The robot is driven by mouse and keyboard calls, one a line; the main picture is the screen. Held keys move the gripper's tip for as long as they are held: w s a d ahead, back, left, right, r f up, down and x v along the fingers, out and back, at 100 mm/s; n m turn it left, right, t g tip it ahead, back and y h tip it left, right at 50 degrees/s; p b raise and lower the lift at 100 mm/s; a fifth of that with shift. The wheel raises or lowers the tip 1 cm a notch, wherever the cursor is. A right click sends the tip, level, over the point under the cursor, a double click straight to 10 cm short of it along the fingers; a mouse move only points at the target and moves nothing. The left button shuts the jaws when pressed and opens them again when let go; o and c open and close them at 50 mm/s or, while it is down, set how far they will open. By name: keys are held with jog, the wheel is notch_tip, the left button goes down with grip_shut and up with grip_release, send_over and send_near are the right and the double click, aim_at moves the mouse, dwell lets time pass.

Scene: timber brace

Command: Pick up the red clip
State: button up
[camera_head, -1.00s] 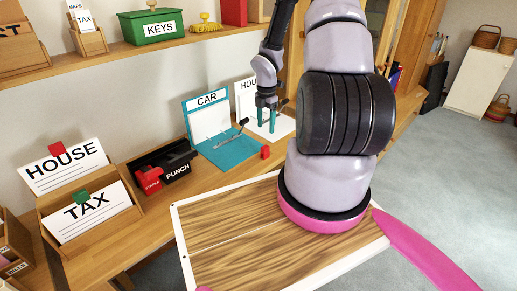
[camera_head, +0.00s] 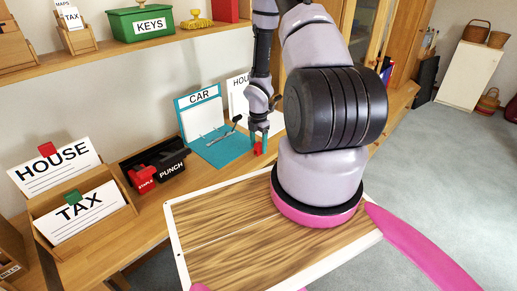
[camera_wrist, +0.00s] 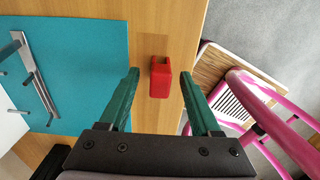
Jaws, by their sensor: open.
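The red clip (camera_head: 258,149) lies on the wooden desk, just right of the teal CAR binder (camera_head: 222,148). In the wrist view the red clip (camera_wrist: 160,78) sits between my two fingertips, with a gap on both sides. My gripper (camera_head: 260,143) points down over the clip, its teal fingers on either side of it. It also shows in the wrist view (camera_wrist: 160,75), open and empty. I cannot tell how far the fingertips are above the desk.
The teal binder (camera_wrist: 75,70) with its metal ring bar lies close to the left finger. A black holder with a red stapler (camera_head: 143,178) and a punch stands further left. A white HOUSE binder (camera_head: 238,100) stands behind my gripper. The desk edge is near the clip's right.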

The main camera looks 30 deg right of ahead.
grip_shut()
